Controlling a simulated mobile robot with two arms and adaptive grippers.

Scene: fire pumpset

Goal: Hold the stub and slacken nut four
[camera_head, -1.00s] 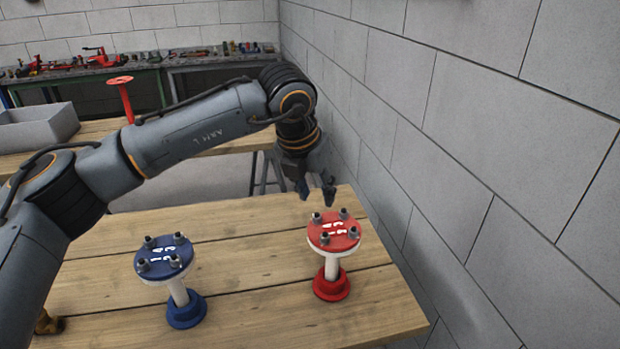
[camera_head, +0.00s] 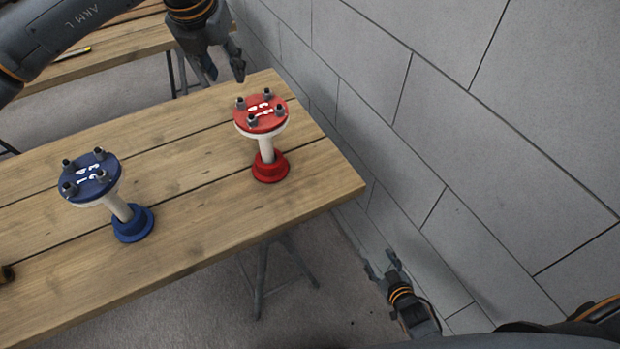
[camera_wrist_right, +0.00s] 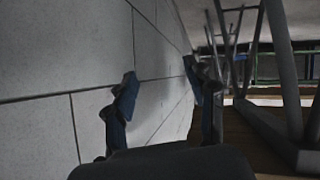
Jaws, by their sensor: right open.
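A red stub (camera_head: 266,150) stands upright near the table's right end, its round flange on top carrying several nuts (camera_head: 280,109) and white numbers. A blue stub (camera_head: 118,207) of the same kind stands to its left, with nuts (camera_head: 99,154) and numbers on its flange. My left gripper (camera_head: 225,76) is open and empty, just behind and above the red flange, apart from it. My right gripper (camera_head: 380,266) is low beside the wall, off the table's right end, open and empty. It also shows in the right wrist view (camera_wrist_right: 160,95), with nothing between the fingers.
The wooden table (camera_head: 200,240) has clear space around both stubs. A grey block wall (camera_head: 450,130) runs close along the right side. A trestle leg (camera_head: 262,275) stands under the table near my right gripper. Another table (camera_head: 90,50) is at the back left.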

